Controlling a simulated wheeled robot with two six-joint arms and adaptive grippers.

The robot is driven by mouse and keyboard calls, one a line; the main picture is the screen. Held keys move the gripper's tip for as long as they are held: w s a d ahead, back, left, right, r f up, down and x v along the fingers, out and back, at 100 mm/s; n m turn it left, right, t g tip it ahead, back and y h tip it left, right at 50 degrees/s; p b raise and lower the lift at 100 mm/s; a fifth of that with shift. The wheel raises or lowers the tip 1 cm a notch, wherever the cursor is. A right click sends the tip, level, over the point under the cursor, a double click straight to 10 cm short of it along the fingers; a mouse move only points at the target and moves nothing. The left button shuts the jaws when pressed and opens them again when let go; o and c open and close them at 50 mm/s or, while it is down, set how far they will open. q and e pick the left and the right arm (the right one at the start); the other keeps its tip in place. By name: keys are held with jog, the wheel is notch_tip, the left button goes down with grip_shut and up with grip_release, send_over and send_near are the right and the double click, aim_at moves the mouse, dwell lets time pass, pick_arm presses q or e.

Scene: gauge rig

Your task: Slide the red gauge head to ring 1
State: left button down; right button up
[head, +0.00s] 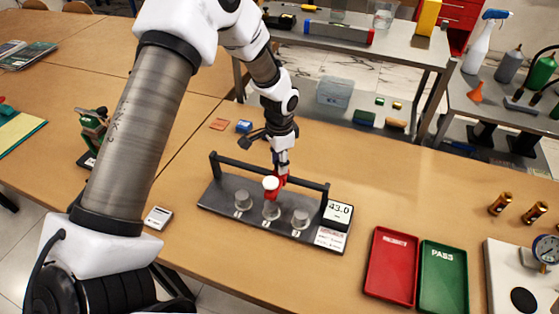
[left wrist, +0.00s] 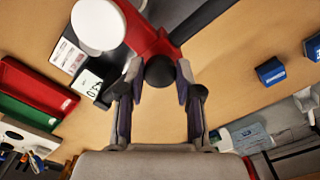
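The red gauge head (head: 282,181) sits on the dark rail of the gauge rig (head: 213,196), above the middle ring (head: 271,210). Its round white disc (head: 271,183) faces up. Other grey rings stand at the left (head: 241,199) and right (head: 300,218); their small number labels are too small to read surely. My left gripper (head: 283,163) comes down behind the head. In the left wrist view, its fingers (left wrist: 159,75) close on both sides of the black knob of the red head (left wrist: 148,40). My right gripper is not in view.
A display (head: 338,211) reading 43.0 stands at the rig's right end. A red tray (head: 391,266) and a green PASS tray (head: 443,275) lie to the right. A blue block (head: 244,126) lies behind the rig. My left arm covers much of the left table.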

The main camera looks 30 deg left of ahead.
pick_arm(q)
jog(key=a+p, duration=0.1)
jog(key=a, duration=0.1)
jog(key=s+a+p, duration=0.1)
jog(key=a, duration=0.2)
jog(key=s+a+p, duration=0.1)
jog(key=a, duration=0.2)
jog(key=shift+a, duration=0.15)
jog(key=shift+s+a, duration=0.1)
jog(key=shift+a, duration=0.2)
jog(key=shift+d+f, duration=0.1)
jog(key=c, duration=0.8)
grip_release()
jog(key=shift+o, duration=0.2)
jog(key=shift+w+f, duration=0.1)
jog(key=shift+w, duration=0.1)
